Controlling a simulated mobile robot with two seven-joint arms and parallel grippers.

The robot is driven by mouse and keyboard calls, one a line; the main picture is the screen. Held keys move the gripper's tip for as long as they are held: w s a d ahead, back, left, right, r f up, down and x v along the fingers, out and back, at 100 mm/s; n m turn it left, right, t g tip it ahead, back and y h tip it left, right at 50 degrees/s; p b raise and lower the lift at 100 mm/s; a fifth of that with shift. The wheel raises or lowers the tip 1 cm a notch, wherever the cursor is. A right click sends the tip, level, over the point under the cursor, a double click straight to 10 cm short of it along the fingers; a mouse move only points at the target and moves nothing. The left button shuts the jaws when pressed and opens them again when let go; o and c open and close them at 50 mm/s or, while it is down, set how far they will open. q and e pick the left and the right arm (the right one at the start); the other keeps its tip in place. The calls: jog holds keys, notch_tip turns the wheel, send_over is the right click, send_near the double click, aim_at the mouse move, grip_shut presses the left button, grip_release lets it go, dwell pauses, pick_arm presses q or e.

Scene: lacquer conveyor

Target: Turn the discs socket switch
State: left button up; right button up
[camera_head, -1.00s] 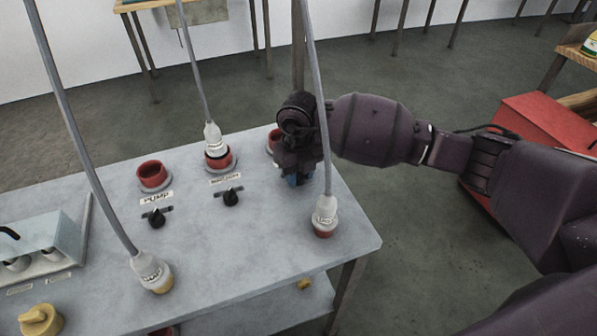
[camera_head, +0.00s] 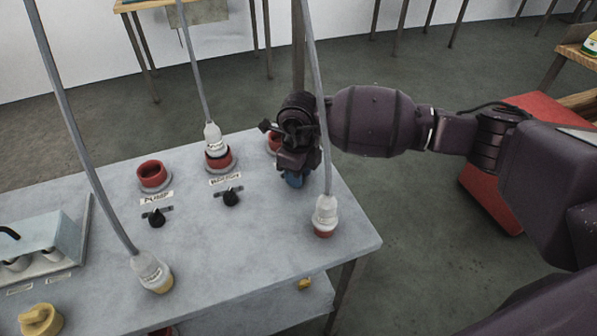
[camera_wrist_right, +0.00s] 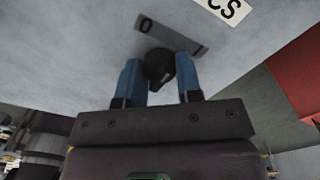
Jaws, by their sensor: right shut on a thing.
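My right gripper (camera_head: 294,180) points down at the panel's right part, its blue fingertips low at the surface. In the right wrist view its two blue fingers (camera_wrist_right: 159,82) are around a black switch knob (camera_wrist_right: 159,65), and it is shut on this knob. The knob sits on a grey plate (camera_wrist_right: 190,45) marked "0". A white label (camera_wrist_right: 226,8) beyond it shows the letters "CS", the rest cut off. In the head view the gripper hides this switch, and a red socket (camera_head: 273,141) shows partly behind the gripper. My left gripper is not in view.
The grey panel table (camera_head: 250,255) carries two other black switches (camera_head: 155,217) (camera_head: 231,197), an open red socket (camera_head: 152,175), and a plugged socket (camera_head: 218,158). A hanging cable with a plug (camera_head: 325,212) passes close to my right gripper. Another plug (camera_head: 151,272) stands front left.

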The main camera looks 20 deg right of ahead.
jog(key=n, duration=0.5)
jog(key=shift+n+b, duration=0.3)
jog(key=shift+n, duration=0.1)
dwell(0.4)
jog(key=o, duration=0.9)
jog(key=shift+o, duration=0.2)
jog(key=shift+r, duration=0.5)
notch_tip(320, 180, up, 9)
jog(key=shift+r+p, duration=0.1)
jog(key=shift+p, duration=0.6)
jog(key=shift+r, duration=0.35)
